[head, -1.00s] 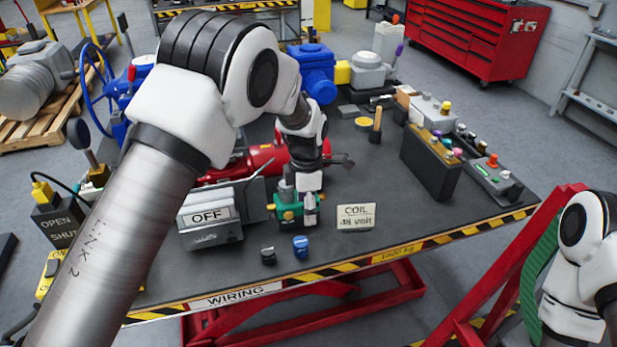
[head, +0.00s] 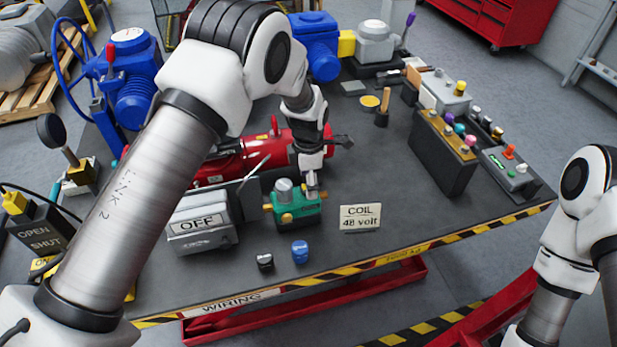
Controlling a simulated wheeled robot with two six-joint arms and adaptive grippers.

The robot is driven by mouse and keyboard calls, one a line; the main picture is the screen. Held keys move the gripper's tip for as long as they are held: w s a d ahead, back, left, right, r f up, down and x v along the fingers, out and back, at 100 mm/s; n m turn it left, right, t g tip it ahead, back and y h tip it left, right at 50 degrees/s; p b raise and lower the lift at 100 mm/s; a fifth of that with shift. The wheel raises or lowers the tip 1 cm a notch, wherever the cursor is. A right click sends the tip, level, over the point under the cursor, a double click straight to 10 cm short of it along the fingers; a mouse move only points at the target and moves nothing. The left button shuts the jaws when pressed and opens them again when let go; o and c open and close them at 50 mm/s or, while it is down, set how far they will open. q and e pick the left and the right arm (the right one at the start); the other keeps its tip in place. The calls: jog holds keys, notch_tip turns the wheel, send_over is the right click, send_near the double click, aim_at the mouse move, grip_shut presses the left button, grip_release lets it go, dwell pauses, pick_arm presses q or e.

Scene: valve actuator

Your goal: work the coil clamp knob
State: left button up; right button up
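A small green valve body (head: 296,208) stands on the bench with a grey cylinder (head: 284,190) on top, which looks like the coil. Brass-coloured round parts (head: 287,218) show on its front and left side. I cannot tell for certain which part is the clamp knob. My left gripper (head: 312,192) points down at the right end of the green body, beside the grey cylinder. Its fingertips are small and close to the green body; contact and opening are unclear. My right arm is at the right edge, with its gripper out of view.
A grey box with an OFF sign (head: 197,223) stands left of the valve, and a COIL 48 volt sign (head: 360,218) stands right. A black knob (head: 265,262) and a blue knob (head: 300,252) are in front. A red cylinder (head: 235,160) lies behind.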

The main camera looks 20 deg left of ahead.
pick_arm(q)
jog(key=shift+w+a+f, duration=0.1)
jog(key=shift+w+f, duration=0.1)
jog(key=shift+f, duration=0.3)
jog(key=shift+w+f, duration=0.2)
jog(key=shift+f, duration=0.25)
jog(key=shift+s+r, duration=0.1)
jog(key=shift+s, duration=0.05)
jog(key=shift+s+r, duration=0.1)
jog(key=shift+s, duration=0.05)
jog(key=c, duration=1.1)
jog(key=shift+c, duration=0.2)
pick_arm(e)
jog(key=shift+w+r, duration=0.1)
jog(key=shift+r, duration=0.1)
